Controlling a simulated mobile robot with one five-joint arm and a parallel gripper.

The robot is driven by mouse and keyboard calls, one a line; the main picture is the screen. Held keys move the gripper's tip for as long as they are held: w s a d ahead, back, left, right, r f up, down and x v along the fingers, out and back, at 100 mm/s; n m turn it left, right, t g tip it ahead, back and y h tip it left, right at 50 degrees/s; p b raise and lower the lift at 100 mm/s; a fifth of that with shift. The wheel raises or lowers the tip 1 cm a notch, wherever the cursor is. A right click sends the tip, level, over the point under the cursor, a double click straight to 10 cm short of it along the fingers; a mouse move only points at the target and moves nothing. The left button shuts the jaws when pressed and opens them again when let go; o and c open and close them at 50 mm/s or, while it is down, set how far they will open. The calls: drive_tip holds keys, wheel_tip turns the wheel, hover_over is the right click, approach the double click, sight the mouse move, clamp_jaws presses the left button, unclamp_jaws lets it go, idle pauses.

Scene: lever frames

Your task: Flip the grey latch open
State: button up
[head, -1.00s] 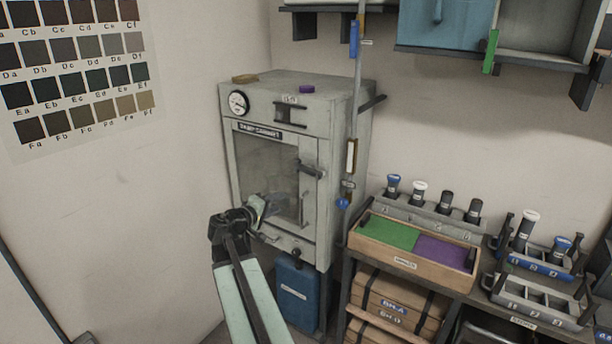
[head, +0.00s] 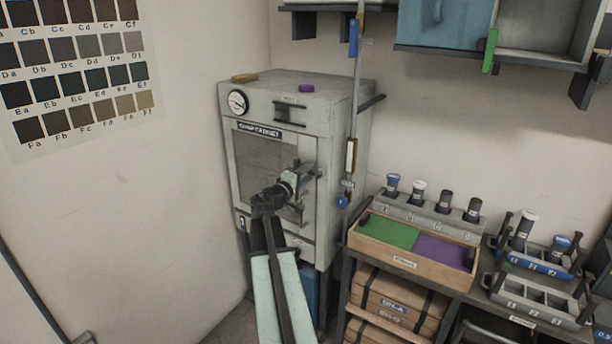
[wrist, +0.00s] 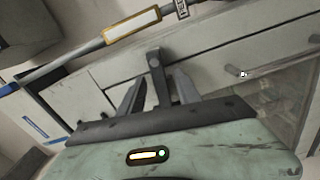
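The grey cabinet (head: 345,125) stands in the corner with its windowed door closed. The grey latch (head: 313,173) is at the right edge of this door, partly hidden by my gripper (head: 297,178) in the head view. In the wrist view the latch (wrist: 156,72) is a short dark grey lever with a round pivot, lying between the two fingers of my gripper (wrist: 158,86). The fingers are apart, one on each side of the lever. I cannot tell whether either finger touches it.
A vertical rod (head: 356,110) with coloured clips runs close to the cabinet's right side. A wooden tray (head: 412,263) with green and purple halves and several bottles in a rack stand to the right. A blue container (head: 312,292) is below the cabinet.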

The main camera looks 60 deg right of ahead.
clamp_jaws()
idle(1.4)
